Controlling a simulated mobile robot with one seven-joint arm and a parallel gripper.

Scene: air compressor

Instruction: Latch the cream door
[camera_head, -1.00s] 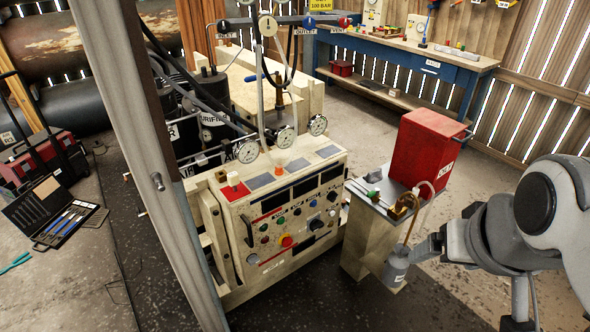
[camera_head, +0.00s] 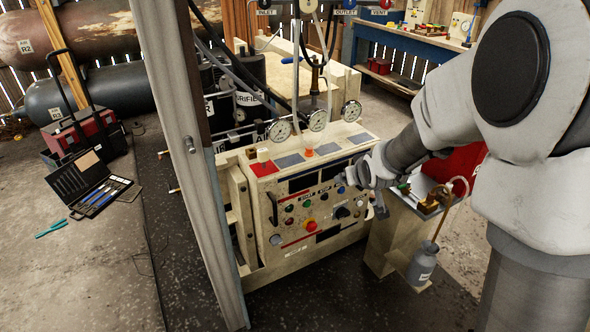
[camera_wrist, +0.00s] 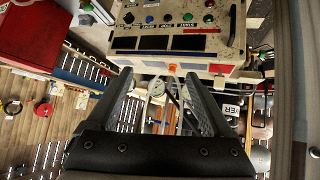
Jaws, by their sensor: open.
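The cream door (camera_head: 262,228) appears to be the cream control panel front on the compressor cabinet, in the middle of the head view. It carries buttons, a red knob and a dark bar handle (camera_head: 272,208) near its left edge. A gap shows between its left edge and the cream frame beside it; I cannot tell how far it stands open. In the wrist view the panel (camera_wrist: 125,43) is upside down beyond the fingers. My gripper (camera_wrist: 158,76) is open and empty. In the head view it is at the panel's upper right, partly hidden; contact cannot be told.
A grey post (camera_head: 190,150) stands in front, left of the cabinet. Gauges (camera_head: 317,120) and hoses rise behind the panel. An open tool case (camera_head: 90,185) lies on the left floor.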

